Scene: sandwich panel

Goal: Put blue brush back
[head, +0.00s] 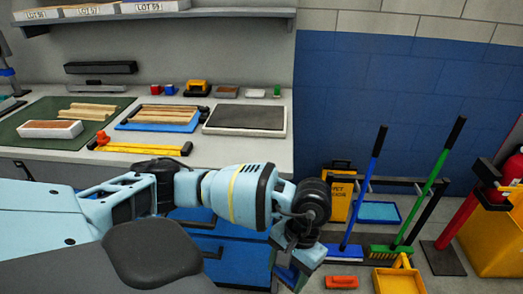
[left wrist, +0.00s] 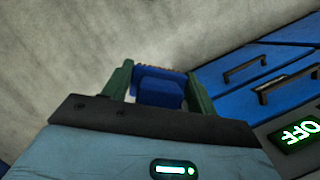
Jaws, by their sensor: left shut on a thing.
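A small blue brush (left wrist: 158,92) with bristles along its far edge is between the green fingers of my left gripper (left wrist: 160,80) in the left wrist view. The fingers are shut on its sides. In the head view my left gripper (head: 296,276) is low beside the blue drawer cabinet (head: 232,262), left of the cleaning rack. The brush is mostly hidden there by my arm. My right gripper is not in view.
A blue-handled broom (head: 366,185) and a green-handled broom (head: 431,190) lean at the rack. An orange item (head: 341,282) and a yellow dustpan (head: 398,281) are in front. A yellow bin (head: 490,240) stands right. The workbench (head: 245,160) holds trays.

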